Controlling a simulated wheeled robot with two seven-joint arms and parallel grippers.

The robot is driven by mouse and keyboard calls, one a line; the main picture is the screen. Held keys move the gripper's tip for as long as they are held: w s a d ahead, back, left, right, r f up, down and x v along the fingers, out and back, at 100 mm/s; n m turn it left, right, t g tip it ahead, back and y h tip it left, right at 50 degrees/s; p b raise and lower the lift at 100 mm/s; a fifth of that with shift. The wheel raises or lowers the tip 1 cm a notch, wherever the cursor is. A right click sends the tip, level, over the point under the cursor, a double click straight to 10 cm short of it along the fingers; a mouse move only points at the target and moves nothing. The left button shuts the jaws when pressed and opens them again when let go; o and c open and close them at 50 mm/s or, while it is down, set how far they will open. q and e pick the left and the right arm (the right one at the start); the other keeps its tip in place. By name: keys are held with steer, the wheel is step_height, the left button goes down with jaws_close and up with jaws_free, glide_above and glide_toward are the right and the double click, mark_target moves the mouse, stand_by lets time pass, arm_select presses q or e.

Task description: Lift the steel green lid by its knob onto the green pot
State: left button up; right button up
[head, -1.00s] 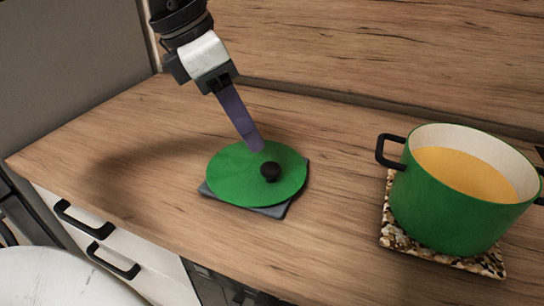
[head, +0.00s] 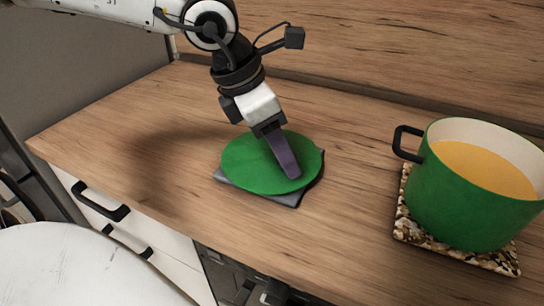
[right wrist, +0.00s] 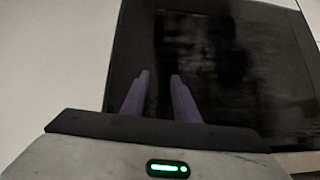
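The green lid (head: 245,165) lies on a dark grey mat (head: 290,199) on the counter. Its black knob, seen a second ago, is hidden now behind my left gripper (head: 294,176). The purple fingers of that gripper reach down to the lid at the knob's place. I cannot tell whether they are shut on it. The green pot (head: 458,206) stands to the right, uncovered, with orange-yellow contents (head: 485,169). My right gripper (right wrist: 160,76) shows in the right wrist view, its two purple fingers apart with nothing between them.
The pot stands on a speckled mat (head: 408,232), and its black handle (head: 406,143) sticks out to the left, towards the lid. The wooden counter (head: 355,180) is clear between lid and pot. A wooden splashback (head: 400,50) rises behind.

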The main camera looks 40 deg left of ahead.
arm_select(q)
jaws_close()
